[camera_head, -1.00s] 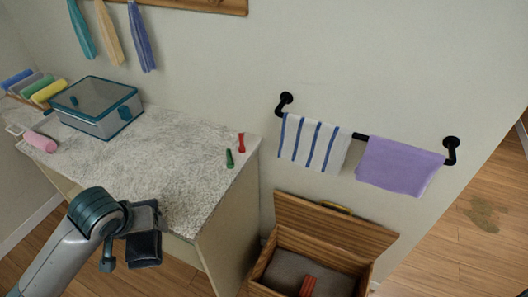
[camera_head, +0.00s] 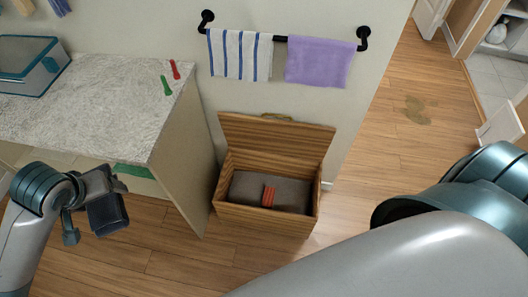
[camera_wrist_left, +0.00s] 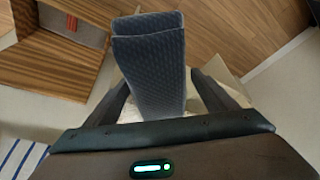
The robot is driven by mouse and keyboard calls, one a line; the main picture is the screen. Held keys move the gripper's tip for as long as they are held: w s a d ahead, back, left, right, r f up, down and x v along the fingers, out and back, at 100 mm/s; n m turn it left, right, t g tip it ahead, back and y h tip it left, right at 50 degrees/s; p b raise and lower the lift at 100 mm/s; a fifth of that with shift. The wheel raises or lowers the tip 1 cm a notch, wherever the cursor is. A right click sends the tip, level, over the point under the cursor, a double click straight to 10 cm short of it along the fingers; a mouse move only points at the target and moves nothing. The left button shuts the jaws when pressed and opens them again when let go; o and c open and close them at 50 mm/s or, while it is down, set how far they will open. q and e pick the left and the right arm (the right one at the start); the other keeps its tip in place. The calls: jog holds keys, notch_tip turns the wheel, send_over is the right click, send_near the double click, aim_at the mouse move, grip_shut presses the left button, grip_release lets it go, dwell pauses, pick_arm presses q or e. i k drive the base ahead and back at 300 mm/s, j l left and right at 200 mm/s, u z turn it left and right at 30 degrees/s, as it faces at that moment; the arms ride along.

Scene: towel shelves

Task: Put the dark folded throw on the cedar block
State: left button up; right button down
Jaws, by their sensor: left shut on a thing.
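My left gripper (camera_head: 98,188) is shut on the dark folded throw (camera_head: 107,215), which hangs below it in front of the counter. In the left wrist view the throw (camera_wrist_left: 150,62) is a blue-grey quilted bundle between the two fingers. The cedar block (camera_head: 269,196), small, reddish and ribbed, sits on the grey bottom inside the open wooden chest (camera_head: 262,219). It also shows at the upper left of the left wrist view (camera_wrist_left: 72,22). The held throw is well to the left of the chest and apart from it. My right gripper is out of view.
The chest's lid (camera_head: 278,135) stands open toward the wall. The counter (camera_head: 105,105), with a red and a green item near its edge, stands left of the chest. Striped (camera_head: 240,55) and purple (camera_head: 318,62) towels hang above. Floor right of the chest is clear.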

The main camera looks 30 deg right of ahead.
aim_at(268, 196)
jog(key=u, duration=1.35)
jog(key=k+l, duration=0.2)
jog(key=l, duration=0.2)
jog(key=k+l, duration=0.2)
jog(key=l, duration=0.2)
jog(key=k+l, duration=0.2)
jog(key=l, duration=0.15)
jog(key=k+l, duration=0.2)
jog(key=l, duration=0.2)
jog(key=k+l, duration=0.2)
jog(key=l, duration=0.2)
jog(key=k+l, duration=0.2)
jog(key=l, duration=0.2)
jog(key=k+l, duration=0.2)
jog(key=l, duration=0.15)
jog(key=k+l, duration=0.2)
jog(key=l, duration=0.2)
